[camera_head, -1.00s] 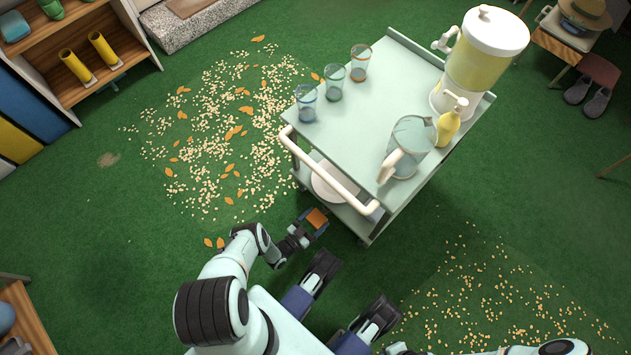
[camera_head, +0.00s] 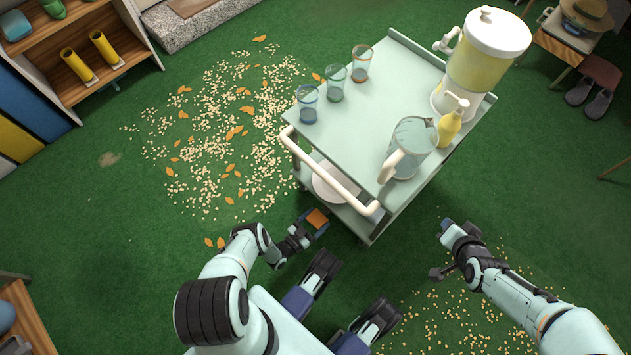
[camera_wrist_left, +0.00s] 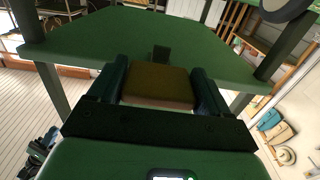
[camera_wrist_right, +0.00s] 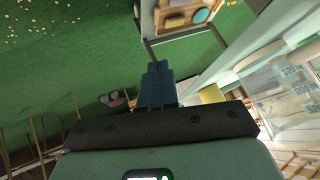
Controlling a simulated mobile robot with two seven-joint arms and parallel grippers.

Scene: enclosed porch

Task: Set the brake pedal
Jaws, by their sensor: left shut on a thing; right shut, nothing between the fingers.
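The trolley (camera_head: 385,90) stands on the green floor. An orange-brown block, apparently the brake pedal (camera_head: 317,217), is at its lower near-left side. My left gripper (camera_head: 315,222) is shut on it, low beside the lower shelf. In the left wrist view the pedal (camera_wrist_left: 158,84) sits between the two fingers, with a dark tab behind it and the green underside of a shelf above. Whether the pedal is pressed down cannot be told. My right gripper (camera_head: 446,225) is shut and empty, to the right of the trolley; its closed fingers show in the right wrist view (camera_wrist_right: 158,85).
Pale bits and orange leaves (camera_head: 230,135) litter the floor. Shelves are at the left.

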